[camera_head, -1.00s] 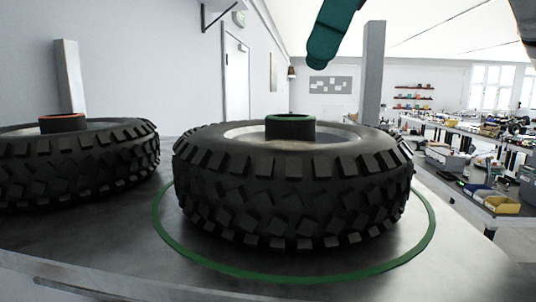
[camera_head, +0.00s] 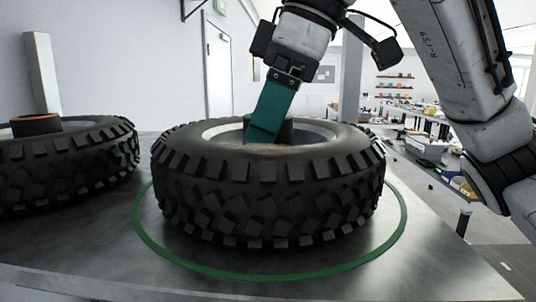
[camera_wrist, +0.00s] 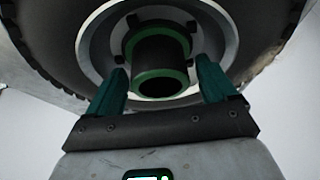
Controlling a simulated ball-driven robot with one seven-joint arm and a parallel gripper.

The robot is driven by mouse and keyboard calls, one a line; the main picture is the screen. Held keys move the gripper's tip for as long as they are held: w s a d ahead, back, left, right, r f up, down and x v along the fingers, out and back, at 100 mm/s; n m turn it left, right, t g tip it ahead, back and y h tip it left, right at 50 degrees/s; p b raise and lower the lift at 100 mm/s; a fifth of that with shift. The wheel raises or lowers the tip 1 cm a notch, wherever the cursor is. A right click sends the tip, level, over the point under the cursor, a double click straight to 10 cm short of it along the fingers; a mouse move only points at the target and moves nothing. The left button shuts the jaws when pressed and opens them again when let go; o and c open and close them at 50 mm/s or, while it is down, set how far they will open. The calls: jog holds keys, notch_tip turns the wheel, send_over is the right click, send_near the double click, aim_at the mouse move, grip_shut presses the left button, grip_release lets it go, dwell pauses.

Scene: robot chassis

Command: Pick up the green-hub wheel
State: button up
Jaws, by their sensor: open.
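The green-hub wheel (camera_head: 270,200) lies flat on a metal table inside a green ring (camera_head: 262,275). Its dark hub with a green rim (camera_head: 286,130) stands up in the middle, partly hidden by my gripper in the head view. My gripper (camera_head: 262,135) points down into the wheel's centre. In the wrist view, the hub (camera_wrist: 158,62) shows between and beyond the two green fingers of my gripper (camera_wrist: 163,78). The fingers are apart, one on each side of the hub. I cannot tell whether either finger touches it.
An orange-hub wheel (camera_head: 65,160) lies to the left on the same metal table (camera_head: 70,235). Grey posts (camera_head: 43,75) rise behind the wheels. A cluttered workbench (camera_head: 425,150) stands in the right background.

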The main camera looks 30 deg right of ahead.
jog(key=shift+c, duration=0.4)
jog(key=c, duration=1.5)
grip_shut()
jog(key=shift+r, duration=0.15)
